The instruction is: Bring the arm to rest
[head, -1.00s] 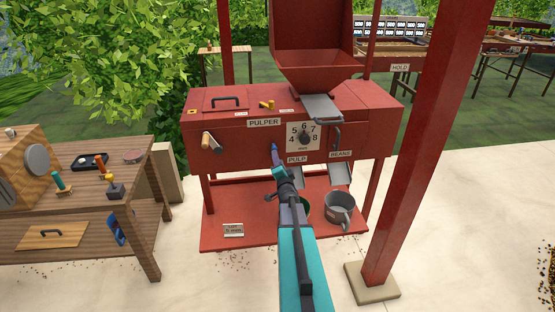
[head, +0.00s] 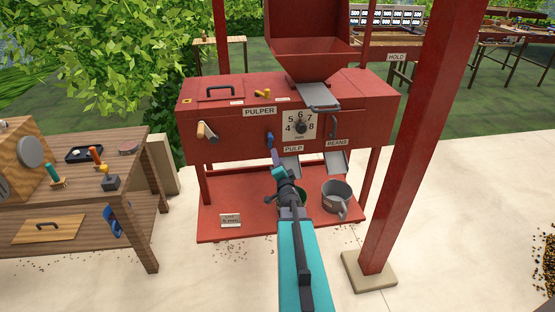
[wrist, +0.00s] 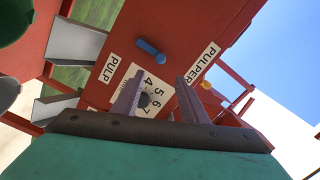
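My gripper (head: 276,160) is in front of the red pulper (head: 225,133), just below its blue lever (head: 270,140). In the wrist view, the two fingers of my gripper (wrist: 158,92) stand apart with nothing between them. The blue lever (wrist: 150,50) shows beyond the fingertips and appears clear of them. The dial (head: 301,126) on the pulper's front is right of the lever; it also shows behind the fingers in the wrist view (wrist: 144,100). My teal arm hides part of the lower shelf.
A grey bucket (head: 335,200) stands under the beans chute (head: 336,162). A green bucket (wrist: 14,18) is partly hidden behind my arm in the head view. A red post (head: 415,140) stands at the right, a wooden workbench (head: 130,200) at the left. Pale floor is open in front.

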